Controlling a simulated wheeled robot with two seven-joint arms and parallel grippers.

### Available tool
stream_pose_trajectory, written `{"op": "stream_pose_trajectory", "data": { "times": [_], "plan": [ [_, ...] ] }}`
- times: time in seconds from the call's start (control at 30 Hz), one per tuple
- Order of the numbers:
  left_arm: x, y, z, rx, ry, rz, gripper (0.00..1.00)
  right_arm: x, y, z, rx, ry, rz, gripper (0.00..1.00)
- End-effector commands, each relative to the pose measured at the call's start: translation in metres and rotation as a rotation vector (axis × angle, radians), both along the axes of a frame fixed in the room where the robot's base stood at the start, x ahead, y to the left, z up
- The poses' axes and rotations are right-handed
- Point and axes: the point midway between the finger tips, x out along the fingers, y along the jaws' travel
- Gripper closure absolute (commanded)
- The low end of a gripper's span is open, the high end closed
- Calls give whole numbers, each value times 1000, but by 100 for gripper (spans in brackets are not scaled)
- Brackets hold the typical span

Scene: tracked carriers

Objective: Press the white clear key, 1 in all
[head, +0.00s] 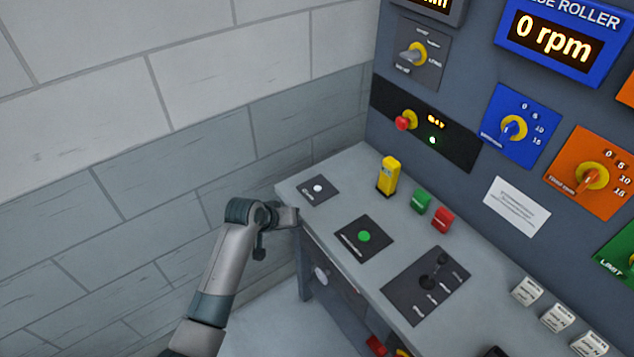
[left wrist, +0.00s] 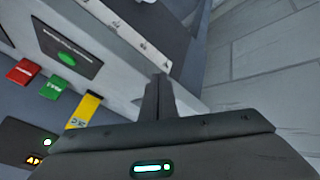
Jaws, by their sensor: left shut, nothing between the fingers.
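The white clear key (head: 317,188) is a small round white button on a black plate (head: 309,194) at the far left corner of the grey desk. My left gripper (head: 295,215) is at the desk's left edge, just in front of the key's plate and apart from the key. In the left wrist view its fingers (left wrist: 157,97) are together with nothing between them. I cannot make out the white key in the left wrist view. My right gripper is in neither view.
A green button (head: 364,236) on a black plate, a yellow block (head: 389,175), a green block (head: 421,201), a red block (head: 443,219) and a lever plate (head: 425,286) are on the desk (head: 340,163). A control panel rises behind; a block wall stands left.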

Motion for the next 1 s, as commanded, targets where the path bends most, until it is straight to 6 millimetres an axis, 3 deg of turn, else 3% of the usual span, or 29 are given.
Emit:
{"op": "stream_pose_trajectory", "data": {
  "times": [0.03, 0.23, 0.6, 0.8, 1.0],
  "plan": [
    [4, -3, 14, -6, -10, -4, 100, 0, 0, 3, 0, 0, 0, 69],
    [42, -18, 36, -44, -20, 3, 100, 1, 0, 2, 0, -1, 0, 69],
    [116, -48, 103, -130, -49, 22, 100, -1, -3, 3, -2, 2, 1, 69],
    [132, -55, 120, -149, -53, 27, 100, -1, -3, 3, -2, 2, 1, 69],
    [133, -55, 122, -152, -54, 28, 100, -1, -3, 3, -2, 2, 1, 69]
  ]
}}
